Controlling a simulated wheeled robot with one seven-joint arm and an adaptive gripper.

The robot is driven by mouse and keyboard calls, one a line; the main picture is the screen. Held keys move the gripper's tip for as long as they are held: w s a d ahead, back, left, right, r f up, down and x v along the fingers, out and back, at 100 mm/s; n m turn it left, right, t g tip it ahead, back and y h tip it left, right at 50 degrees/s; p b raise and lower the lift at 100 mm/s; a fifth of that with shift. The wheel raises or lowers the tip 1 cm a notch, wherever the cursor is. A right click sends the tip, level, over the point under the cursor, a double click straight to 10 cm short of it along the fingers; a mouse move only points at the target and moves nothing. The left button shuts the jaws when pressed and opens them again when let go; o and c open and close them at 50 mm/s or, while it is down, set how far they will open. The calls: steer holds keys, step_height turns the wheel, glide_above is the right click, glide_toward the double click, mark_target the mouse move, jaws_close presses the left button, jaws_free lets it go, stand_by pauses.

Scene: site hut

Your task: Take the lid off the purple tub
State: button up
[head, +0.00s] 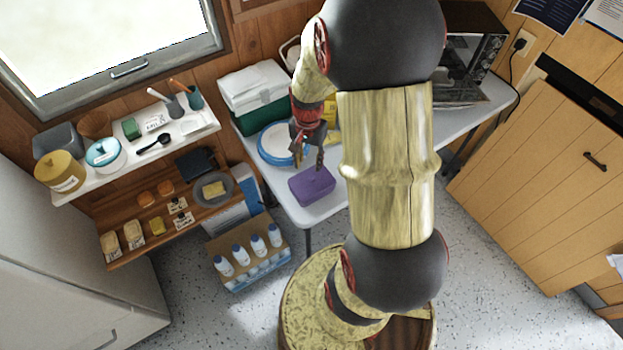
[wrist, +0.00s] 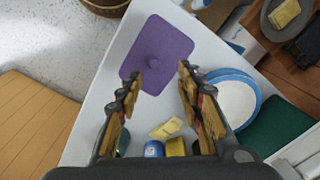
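The purple tub (head: 312,186) stands on the front corner of the white table. In the wrist view its purple lid (wrist: 170,38) faces me, with a small round knob near the middle. The lid appears to be on the tub. The tub's sides are mostly hidden from above in the wrist view. My gripper (head: 310,160) is above and just behind the tub in the head view. In the wrist view my gripper (wrist: 160,72) is open, its two fingers apart with nothing between them; the tub lies beyond the fingertips. No contact shows.
A blue-rimmed white plate (head: 274,151) is left of my gripper on the table (head: 330,212). A green and white box (head: 254,92) stands behind it. Yellow items (wrist: 168,128) and a blue-topped item (wrist: 154,149) lie near the gripper. A crate of bottles (head: 248,262) is on the floor.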

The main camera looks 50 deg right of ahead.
mark_target(312, 178)
step_height(312, 178, down, 3)
steer(key=shift+s+r+b, duration=0.15)
steer(key=shift+b, duration=0.25)
steer(key=f, duration=0.1)
steer(key=f+b, duration=0.1)
steer(key=f, duration=0.2)
steer(key=shift+s+d+b, duration=0.25)
steer(key=shift+s+b, duration=0.1)
steer(key=shift+b, duration=0.05)
steer(key=shift+f, duration=0.45)
steer(key=shift+r, duration=0.1)
jaws_close()
